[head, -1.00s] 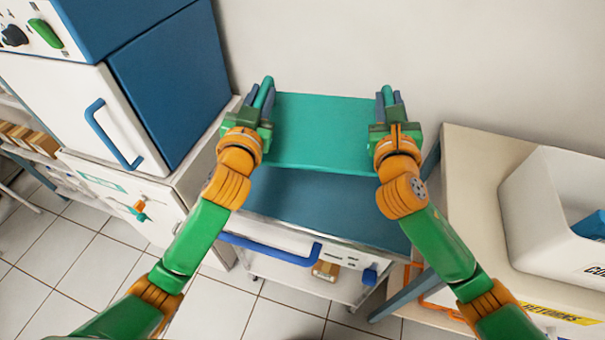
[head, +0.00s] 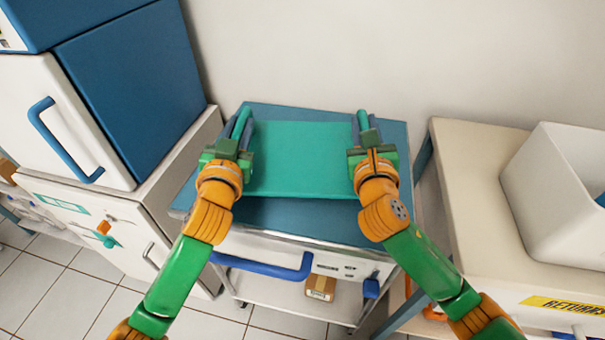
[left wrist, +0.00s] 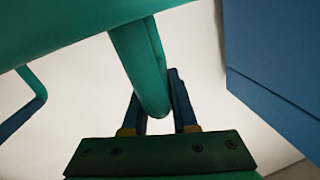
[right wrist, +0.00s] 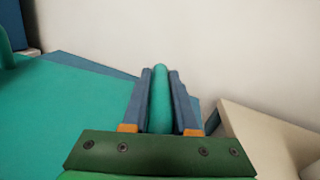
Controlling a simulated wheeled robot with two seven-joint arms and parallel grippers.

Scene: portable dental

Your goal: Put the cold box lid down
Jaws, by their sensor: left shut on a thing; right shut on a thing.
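The cold box lid is a flat teal panel (head: 303,158) with a bar handle at each side. It is held level between my two grippers, over a blue-topped cabinet (head: 290,215). My left gripper (head: 238,130) is shut on the lid's left handle, which shows between the fingers in the left wrist view (left wrist: 143,75). My right gripper (head: 362,130) is shut on the right handle, a teal bar between the fingers in the right wrist view (right wrist: 159,95). Whether the lid touches the blue top or hangs just above it, I cannot tell.
A white and blue cabinet unit (head: 130,90) stands close on the left. On the right is a beige table (head: 465,190) with a white bin (head: 555,190) and a yellow returns label (head: 565,308). A wall is behind. A small cardboard box (head: 320,287) sits on the shelf below.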

